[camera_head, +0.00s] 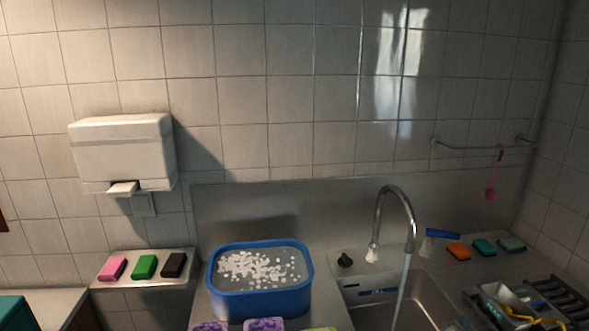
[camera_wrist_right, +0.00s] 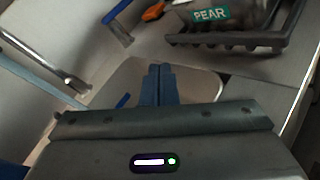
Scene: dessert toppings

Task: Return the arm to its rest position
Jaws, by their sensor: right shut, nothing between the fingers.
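In the right wrist view, my right gripper (camera_wrist_right: 158,72) points away over the sink basin (camera_wrist_right: 203,84). Its two blue-grey fingers are together with nothing between them. It is apart from the tap (camera_wrist_right: 75,82) on the left and the dark dish rack (camera_wrist_right: 225,40) beyond it. I cannot make out either gripper clearly in the head view. My left gripper is not in view.
A blue tub (camera_head: 261,302) with white bits stands left of the curved tap (camera_head: 408,215), from which water runs. Sponges, a blue-handled tool (camera_head: 441,233) and a cluttered rack (camera_head: 567,290) line the right counter. A left shelf (camera_head: 148,283) holds pink, green and black sponges.

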